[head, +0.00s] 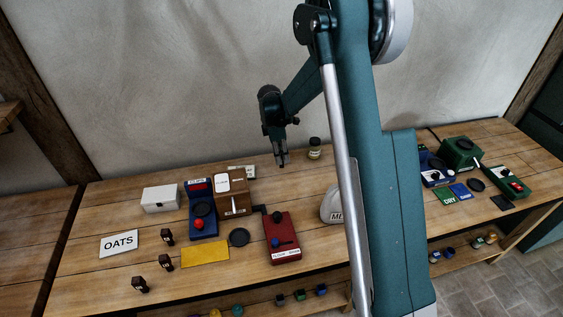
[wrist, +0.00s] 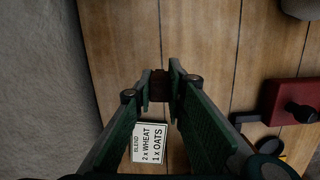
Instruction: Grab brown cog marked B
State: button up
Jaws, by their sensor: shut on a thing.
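My gripper (head: 281,160) hangs above the back part of the bench in the head view, left of a small jar. In the wrist view my gripper (wrist: 160,84) is shut on a small dark brown thing (wrist: 158,88) between its fingertips. It looks like the brown cog, but no letter B can be read on it, and the fingers hide its sides. In the head view the held thing is too small and dark to make out.
A red machine (head: 282,238), a brown box machine (head: 233,190), a blue scale (head: 202,212) and a white box (head: 160,198) stand left and in front. The jar (head: 314,148) is close by. A BLEND card (wrist: 149,143) lies below the fingers. Several dark pieces stand front left.

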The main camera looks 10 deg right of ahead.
jog(key=shift+r, duration=2.95)
